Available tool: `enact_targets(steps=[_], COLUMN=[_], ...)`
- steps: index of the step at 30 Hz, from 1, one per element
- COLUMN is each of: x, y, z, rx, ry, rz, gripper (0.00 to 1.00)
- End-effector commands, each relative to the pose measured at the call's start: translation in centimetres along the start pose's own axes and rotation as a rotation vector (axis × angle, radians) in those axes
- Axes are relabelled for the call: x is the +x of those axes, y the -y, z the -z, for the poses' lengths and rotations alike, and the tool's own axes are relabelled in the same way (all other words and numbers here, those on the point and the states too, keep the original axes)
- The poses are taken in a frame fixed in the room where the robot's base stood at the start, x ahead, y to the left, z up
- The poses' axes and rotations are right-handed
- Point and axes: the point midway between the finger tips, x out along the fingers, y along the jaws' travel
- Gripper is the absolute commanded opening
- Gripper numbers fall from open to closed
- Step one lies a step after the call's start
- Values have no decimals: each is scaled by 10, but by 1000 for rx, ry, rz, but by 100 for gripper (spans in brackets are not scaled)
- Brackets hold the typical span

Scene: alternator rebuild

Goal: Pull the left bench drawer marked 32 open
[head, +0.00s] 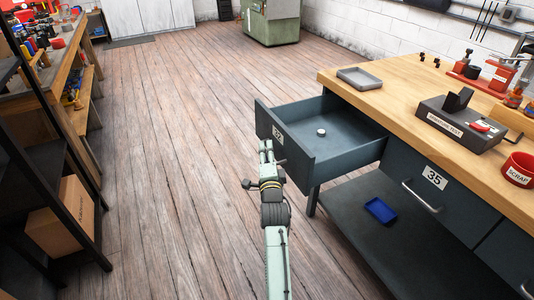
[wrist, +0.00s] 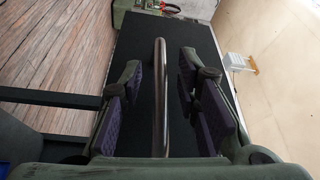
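The left bench drawer (head: 298,160), dark grey with a partly hidden white label reading 32, stands pulled well out of the bench in the head view. My gripper (head: 267,150) is at the outer face of its front. In the wrist view the drawer's metal bar handle (wrist: 160,95) runs between my gripper's two purple-padded fingers (wrist: 161,100). The fingers are apart, with a visible gap on each side of the bar. A small whitish round part (head: 321,132) lies inside the drawer.
The wooden bench top (head: 400,95) carries a grey tray (head: 359,79), a test device (head: 460,125) and a red scrap cup (head: 518,169). Drawer 35 (head: 405,170) is shut. A blue tray (head: 380,210) lies on the lower shelf. Wooden floor (head: 180,130) left of the drawer is clear.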

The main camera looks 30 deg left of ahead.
Motion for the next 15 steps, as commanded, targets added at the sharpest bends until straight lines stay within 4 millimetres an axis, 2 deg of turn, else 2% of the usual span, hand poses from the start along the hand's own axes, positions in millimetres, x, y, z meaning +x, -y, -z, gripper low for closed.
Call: enact_targets(steps=[8,11,15], x=[-5,-18,-47], y=[0,-1,-2], z=[0,0,0], rx=[0,0,1], ry=[-1,-1,-1], rz=[0,-1,-2], gripper=[30,30,30])
